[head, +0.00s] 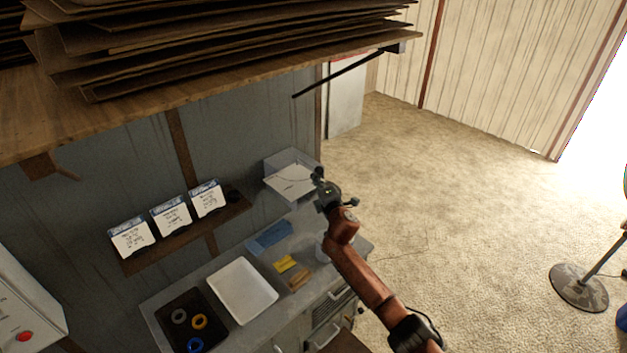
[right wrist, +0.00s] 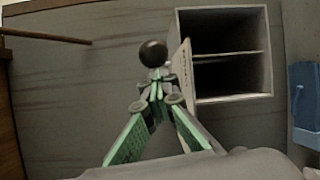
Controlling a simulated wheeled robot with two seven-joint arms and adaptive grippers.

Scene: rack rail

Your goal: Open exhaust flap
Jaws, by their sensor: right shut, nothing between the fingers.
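The exhaust flap appears to be the pale panel with small lettering (right wrist: 185,85) in the right wrist view. It stands swung out, seen nearly edge-on, at the left side of an open box (right wrist: 228,98) with a dark, divided inside. A round black knob (right wrist: 153,53) shows left of the panel, just beyond my fingertips; I cannot tell whether they touch. My right gripper (right wrist: 156,92) is shut and empty, close beside the panel. In the head view the gripper (head: 318,174) is next to the box (head: 284,160) at the back of the counter. My left gripper is out of view.
The counter holds a white tray (head: 243,290), a dark tray with rings (head: 165,314), a blue cloth-like item (head: 268,238) and yellow pieces (head: 285,264). A wooden shelf (head: 180,107) overhangs it, with a dark rod (head: 345,75) jutting out.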

